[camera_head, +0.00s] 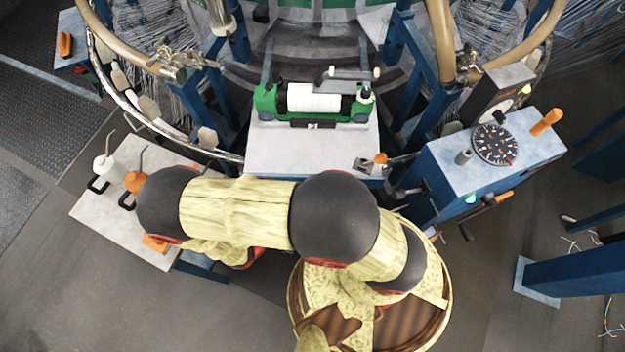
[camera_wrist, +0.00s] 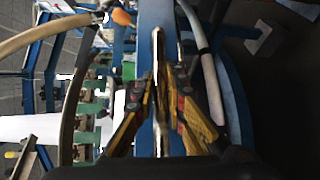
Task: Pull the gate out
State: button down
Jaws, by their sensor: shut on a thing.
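In the wrist view my gripper (camera_wrist: 166,82) has its two yellow and black fingers closed around a thin shiny metal bar (camera_wrist: 158,50). The bar runs up the picture between the fingers, against a blue beam. I take this bar to be part of the gate, but the view is too close to tell its whole shape. In the head view my gripper and the held bar are hidden under my own arm.
A white table (camera_head: 90,215) with oil cans stands at the left. A blue control box (camera_head: 535,150) with a dial and orange handle stands at the right. A green-ended roller unit (camera_head: 265,100) sits between them on a pale plate (camera_head: 290,155). Dark floor is open at the lower left.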

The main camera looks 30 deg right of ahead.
jog(key=shift+s+a, duration=0.25)
jog(key=shift+s, duration=0.25)
jog(key=c, duration=1.8)
grip_release()
jog(key=shift+s+a, duration=0.1)
jog(key=shift+a, duration=0.1)
jog(key=v, duration=1.2)
